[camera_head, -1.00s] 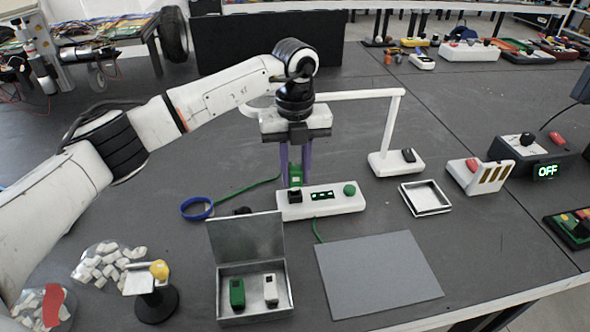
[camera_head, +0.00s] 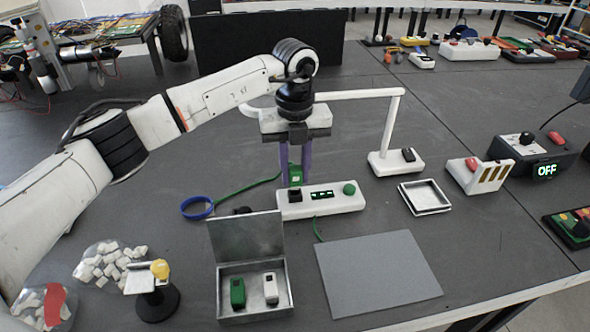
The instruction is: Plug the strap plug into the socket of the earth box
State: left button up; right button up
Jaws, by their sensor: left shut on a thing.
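The earth box (camera_head: 330,205) is a white block on the table with a black socket (camera_head: 295,195) at its left end, a small dark window with green marks and a green knob at its right end. My left gripper (camera_head: 296,176) points down just behind the socket, its purple fingers shut on the green strap plug (camera_head: 295,174). The plug looks right behind or above the socket; I cannot tell whether they touch. A green cord runs from the plug to the blue wrist strap (camera_head: 197,208), which lies on the table to the left. My right gripper is not in view.
An open metal box (camera_head: 247,270) with a green and a white piece stands in front. A grey mat (camera_head: 378,272) lies right of it. A white lamp-like stand (camera_head: 396,160) and a small tray (camera_head: 424,197) stand to the right. A yellow-topped stand (camera_head: 157,290) is front left.

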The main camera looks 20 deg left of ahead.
aim_at(295, 168)
pick_arm(q)
jog(key=shift+f+b, duration=0.7)
jog(key=shift+f, duration=0.75)
dwell(0.3)
jog(key=o, duration=1.1)
jog(key=shift+o, duration=0.2)
notch_tip(295, 168, up, 10)
jog(key=shift+r, duration=0.2)
jog(key=shift+f, duration=0.1)
